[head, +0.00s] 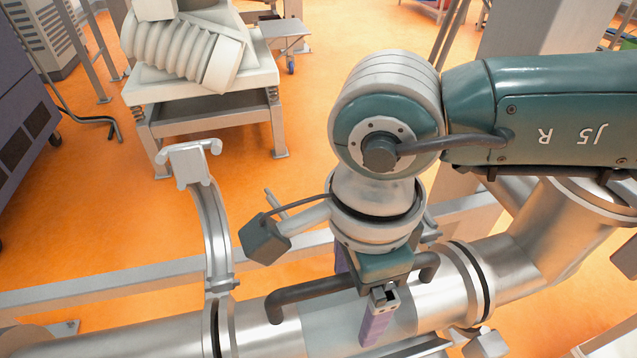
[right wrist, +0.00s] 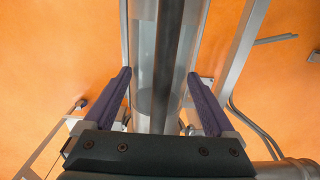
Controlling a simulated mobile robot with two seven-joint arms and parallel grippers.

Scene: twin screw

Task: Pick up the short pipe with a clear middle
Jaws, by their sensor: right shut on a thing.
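The short pipe (head: 300,330) lies across the bottom of the head view, in line with metal piping at both ends. A dark bar handle (head: 318,287) runs along its top. In the right wrist view, the pipe's clear section (right wrist: 146,72) shows beside the dark handle (right wrist: 167,60). My right gripper (head: 358,302) comes down from above with one purple finger on each side of the pipe; both fingers also show in the right wrist view (right wrist: 159,76). It is shut on the pipe. My left gripper is not in view.
An open hinged clamp (head: 215,225) stands up at the pipe's left end. Another clamp part (head: 487,344) hangs at the lower right. A metal rail (head: 100,290) runs behind the pipe. A stand (head: 200,120) holding ribbed white parts is farther back on the orange floor.

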